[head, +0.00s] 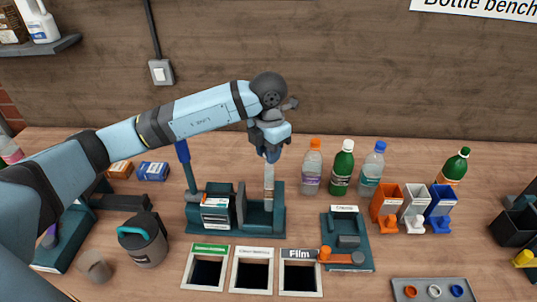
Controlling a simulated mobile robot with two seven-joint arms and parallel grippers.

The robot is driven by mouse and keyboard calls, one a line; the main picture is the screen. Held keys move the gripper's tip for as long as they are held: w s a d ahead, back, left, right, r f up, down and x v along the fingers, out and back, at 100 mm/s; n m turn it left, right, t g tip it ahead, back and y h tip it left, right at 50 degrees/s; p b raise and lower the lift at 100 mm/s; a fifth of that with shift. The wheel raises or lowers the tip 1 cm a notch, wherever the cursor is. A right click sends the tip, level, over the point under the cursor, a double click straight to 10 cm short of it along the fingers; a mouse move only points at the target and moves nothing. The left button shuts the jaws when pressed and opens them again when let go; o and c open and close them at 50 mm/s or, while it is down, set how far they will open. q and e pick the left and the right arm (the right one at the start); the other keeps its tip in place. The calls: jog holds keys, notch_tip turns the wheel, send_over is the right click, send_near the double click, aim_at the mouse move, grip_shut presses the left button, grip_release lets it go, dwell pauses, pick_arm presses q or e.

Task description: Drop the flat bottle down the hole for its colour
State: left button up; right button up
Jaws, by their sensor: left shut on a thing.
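My left gripper (270,156) points down over the dark green press (248,222) and is shut on a narrow, pale, flat-looking thing, which I take to be the flat bottle (269,183). Its lower end is between the press's upright plates; I cannot tell if it touches them. Three square holes with pale rims lie in front: one with a green label (188,270), one with a white label too small to read (234,272), and one labelled Film (301,293). My right gripper is not in view.
Several capped bottles stand behind, including a clear one with an orange cap (312,170) and a green one (342,170). Orange (385,203), white and blue dispensers stand at right. A green fixture with an orange-ended bar (345,257) sits beside the Film hole. A grey jug (143,245) is front left.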

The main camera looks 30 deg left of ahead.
pick_arm(q)
jog(key=shift+r, duration=0.3)
jog(key=shift+r+p, duration=1.6)
jog(key=shift+r, duration=1.45)
jog(key=shift+f, duration=0.1)
grip_shut()
